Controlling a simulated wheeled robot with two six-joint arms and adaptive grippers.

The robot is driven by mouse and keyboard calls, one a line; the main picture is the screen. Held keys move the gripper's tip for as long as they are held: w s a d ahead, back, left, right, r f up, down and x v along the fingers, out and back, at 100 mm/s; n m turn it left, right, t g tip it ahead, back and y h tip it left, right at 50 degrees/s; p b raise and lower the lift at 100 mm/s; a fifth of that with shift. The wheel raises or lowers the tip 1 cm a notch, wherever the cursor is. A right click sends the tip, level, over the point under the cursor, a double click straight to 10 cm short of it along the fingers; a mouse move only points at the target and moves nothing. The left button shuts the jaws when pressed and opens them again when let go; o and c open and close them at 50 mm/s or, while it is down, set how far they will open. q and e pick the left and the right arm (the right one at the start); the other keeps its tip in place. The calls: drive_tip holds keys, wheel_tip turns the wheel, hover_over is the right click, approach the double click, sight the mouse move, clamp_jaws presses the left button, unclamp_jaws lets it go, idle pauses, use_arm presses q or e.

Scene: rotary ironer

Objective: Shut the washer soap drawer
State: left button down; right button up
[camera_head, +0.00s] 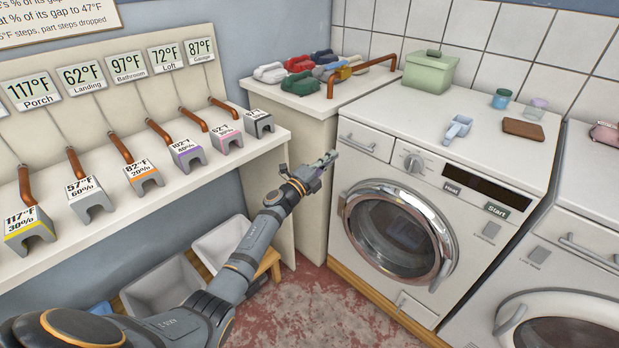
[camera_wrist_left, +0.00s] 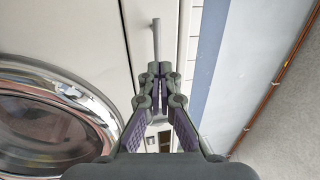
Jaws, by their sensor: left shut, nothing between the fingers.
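The washer (camera_head: 480,210) stands right of centre in the head view. Its soap drawer (camera_head: 366,136) is at the upper left of its front, with a bar handle (camera_head: 357,144). Whether the drawer stands slightly out or flush is hard to tell. My left gripper (camera_head: 331,157) is shut and empty, just left of the drawer in the picture. In the left wrist view the shut fingertips (camera_wrist_left: 160,72) point at the drawer front (camera_wrist_left: 142,25), close to the handle (camera_wrist_left: 156,40). Whether they touch cannot be told. My right gripper is not in view.
The round washer door (camera_head: 398,232) is below the drawer. A cabinet (camera_head: 313,140) with coloured items on top stands left of the washer. A shelf (camera_head: 150,190) with labelled blocks runs along the left. A green box (camera_head: 429,73) and a scoop (camera_head: 457,129) sit on the washer.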

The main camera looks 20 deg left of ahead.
use_arm(q)
drive_tip(key=shift+v, duration=3.65)
drive_tip(key=s+a+f+n+g+y+p, duration=0.25)
drive_tip(key=s+f+n, duration=0.25)
drive_tip(key=f, duration=0.6)
drive_tip(key=s+a+f+n+g+y+p, duration=0.2)
drive_tip(key=s+f+n+g+y, duration=0.15)
drive_tip(key=s+f, duration=0.45)
drive_tip(key=s+a+f+n+g+y+p, duration=0.25)
drive_tip(key=f+n, duration=0.35)
drive_tip(key=f, duration=0.7)
drive_tip(key=s+d+f+n+g+p, duration=0.1)
drive_tip(key=s+f, duration=0.4)
drive_tip(key=s, duration=0.8)
drive_tip(key=s+d+f+n+g+p, duration=0.1)
drive_tip(key=s+f+n+g, duration=0.3)
drive_tip(key=s, duration=0.9)
drive_tip(key=s+d+f+n+g+p, duration=0.1)
drive_tip(key=s+f+g, duration=0.3)
drive_tip(key=s, duration=0.9)
wheel_tip(320, 180, down, 2)
drive_tip(key=shift+s+d+f+n+h+p, duration=0.1)
drive_tip(key=shift+s+d+n+h+p, duration=0.25)
drive_tip(key=shift+d+n, duration=0.35)
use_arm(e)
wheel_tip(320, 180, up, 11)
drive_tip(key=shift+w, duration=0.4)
